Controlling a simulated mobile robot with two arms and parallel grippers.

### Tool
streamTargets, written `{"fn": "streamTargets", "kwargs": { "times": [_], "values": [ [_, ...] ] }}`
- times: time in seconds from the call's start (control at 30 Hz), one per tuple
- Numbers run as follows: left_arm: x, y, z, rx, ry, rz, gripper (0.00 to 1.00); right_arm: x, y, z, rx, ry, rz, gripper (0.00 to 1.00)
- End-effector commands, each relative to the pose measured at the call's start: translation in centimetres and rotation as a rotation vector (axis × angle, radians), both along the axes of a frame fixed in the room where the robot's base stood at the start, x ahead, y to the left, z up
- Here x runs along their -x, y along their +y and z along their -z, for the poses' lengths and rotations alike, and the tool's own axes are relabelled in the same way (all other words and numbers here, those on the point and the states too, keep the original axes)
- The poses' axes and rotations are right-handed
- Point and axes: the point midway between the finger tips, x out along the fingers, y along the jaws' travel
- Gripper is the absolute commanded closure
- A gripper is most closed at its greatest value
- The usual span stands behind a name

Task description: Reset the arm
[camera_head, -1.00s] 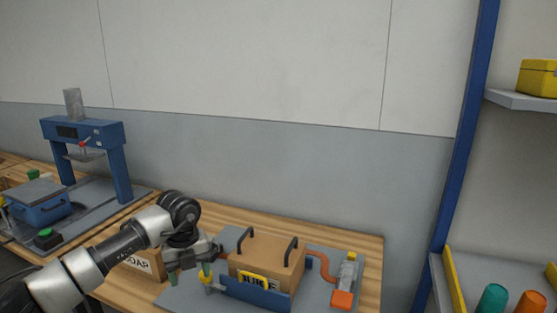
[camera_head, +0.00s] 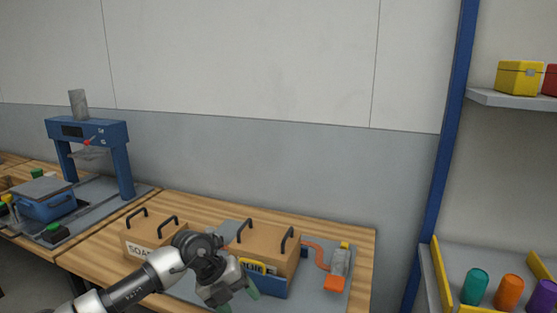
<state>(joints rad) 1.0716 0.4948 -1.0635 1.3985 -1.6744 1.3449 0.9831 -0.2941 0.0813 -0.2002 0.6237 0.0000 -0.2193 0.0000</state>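My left arm comes in from the lower left. Its gripper (camera_head: 238,302) is over the front edge of the workbench, in front of the boxes, with green-tipped fingers spread apart and nothing seen between them. A wooden box marked JUICE (camera_head: 270,241) with two black handles stands just behind the gripper in a blue holder (camera_head: 273,286). Part of its label is hidden by the wrist. A second wooden box marked SOAP (camera_head: 149,233) stands to the left, partly behind the arm. My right gripper is not in view.
The wooden workbench (camera_head: 197,208) carries a grey mat (camera_head: 309,291) with an orange hose device (camera_head: 336,266). A blue press (camera_head: 90,140) and a blue toolbox (camera_head: 45,201) stand at left. A blue post (camera_head: 442,160) and shelves stand at right.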

Motion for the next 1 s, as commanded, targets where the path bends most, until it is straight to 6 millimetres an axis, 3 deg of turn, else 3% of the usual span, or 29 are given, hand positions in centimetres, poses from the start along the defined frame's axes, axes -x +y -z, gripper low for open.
{"fn": "streamTargets", "kwargs": {
  "times": [0.1, 0.23, 0.3, 0.4, 0.53, 0.67, 0.83, 1.0],
  "values": [
    [2.2, -4.7, 0.1, 0.242, -0.017, 0.037, 0.35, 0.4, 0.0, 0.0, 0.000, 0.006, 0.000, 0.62],
    [4.8, -9.7, -2.0, 0.607, -0.046, 0.011, 0.35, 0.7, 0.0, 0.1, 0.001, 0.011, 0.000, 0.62],
    [6.0, -11.6, -4.0, 0.836, -0.063, -0.058, 0.35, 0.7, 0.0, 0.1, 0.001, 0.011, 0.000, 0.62],
    [6.7, -12.1, -7.0, 1.132, -0.086, -0.233, 0.35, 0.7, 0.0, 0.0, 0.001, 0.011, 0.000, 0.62],
    [6.4, -9.3, -9.1, 1.419, -0.095, -0.573, 0.35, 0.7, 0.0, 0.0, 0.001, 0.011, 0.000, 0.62],
    [6.1, -4.2, -8.1, 1.563, -0.073, -1.006, 0.35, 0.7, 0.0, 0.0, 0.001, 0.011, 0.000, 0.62],
    [8.2, 3.3, -2.1, 1.495, 0.023, -1.625, 0.35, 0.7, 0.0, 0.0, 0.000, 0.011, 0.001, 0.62],
    [14.4, 8.6, 5.2, 1.181, 0.198, -2.133, 0.35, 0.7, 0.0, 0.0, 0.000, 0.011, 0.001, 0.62]
  ]
}}
